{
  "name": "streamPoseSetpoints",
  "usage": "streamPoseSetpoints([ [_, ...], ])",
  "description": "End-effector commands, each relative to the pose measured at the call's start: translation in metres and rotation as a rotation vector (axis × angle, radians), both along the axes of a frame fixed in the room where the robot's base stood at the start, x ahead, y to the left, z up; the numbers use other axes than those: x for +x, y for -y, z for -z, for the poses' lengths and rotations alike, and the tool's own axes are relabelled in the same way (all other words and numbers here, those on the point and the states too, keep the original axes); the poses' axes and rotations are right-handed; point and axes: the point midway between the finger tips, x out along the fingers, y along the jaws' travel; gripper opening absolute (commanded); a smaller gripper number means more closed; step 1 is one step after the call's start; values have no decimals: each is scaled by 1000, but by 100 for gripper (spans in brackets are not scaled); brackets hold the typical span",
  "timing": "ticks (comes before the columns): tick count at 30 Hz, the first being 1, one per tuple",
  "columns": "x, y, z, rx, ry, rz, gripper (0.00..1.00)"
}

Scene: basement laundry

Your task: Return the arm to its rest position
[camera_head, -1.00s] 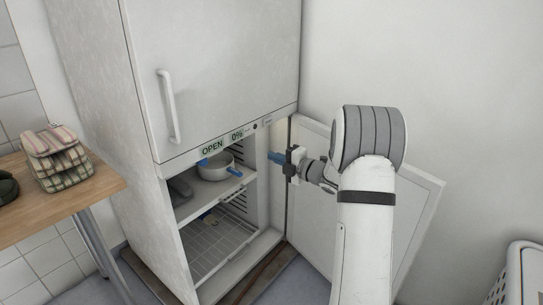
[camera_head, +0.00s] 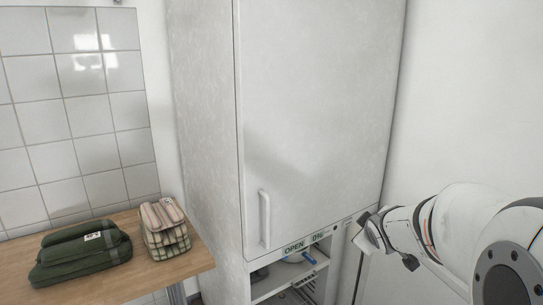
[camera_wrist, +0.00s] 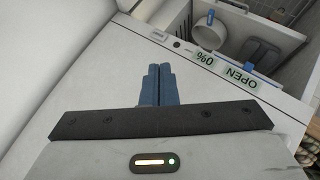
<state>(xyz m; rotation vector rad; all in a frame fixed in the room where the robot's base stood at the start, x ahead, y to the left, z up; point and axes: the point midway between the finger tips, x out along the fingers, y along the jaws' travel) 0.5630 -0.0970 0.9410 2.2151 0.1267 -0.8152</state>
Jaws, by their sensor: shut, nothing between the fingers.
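My gripper shows in the wrist view (camera_wrist: 158,86) with its two blue fingers pressed together and nothing between them. In the head view my white arm comes in from the lower right, with its dark wrist end in front of the wall beside the fridge. The fingers cannot be made out there. The tall white fridge (camera_head: 310,110) has its upper door shut and its lower compartment open. The labels "OPEN" and "0%" sit on the strip between them. In the wrist view the fingers point toward the fridge, apart from the shelf contents.
A white pot (camera_wrist: 206,38) with blue handles and a dark item (camera_wrist: 262,52) stand inside the lower compartment. A wooden table (camera_head: 170,272) at left carries a plaid bag (camera_head: 166,232) and a green folded bag (camera_head: 80,255). A bare wall (camera_head: 460,90) is at right.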

Motion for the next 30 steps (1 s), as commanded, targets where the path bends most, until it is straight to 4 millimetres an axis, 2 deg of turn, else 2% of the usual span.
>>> streamPoseSetpoints([
  [1,-26,-10,-32,62,-50,66,0],
  [3,-65,-21,-47,157,-137,169,0],
  [9,-177,-63,-76,403,-396,418,0],
  [13,-229,-84,-85,499,-525,515,0],
  [15,-246,-91,-87,528,-570,547,0],
  [18,-259,-96,-86,548,-606,570,0],
  [30,-260,-97,-84,550,-611,574,0],
])
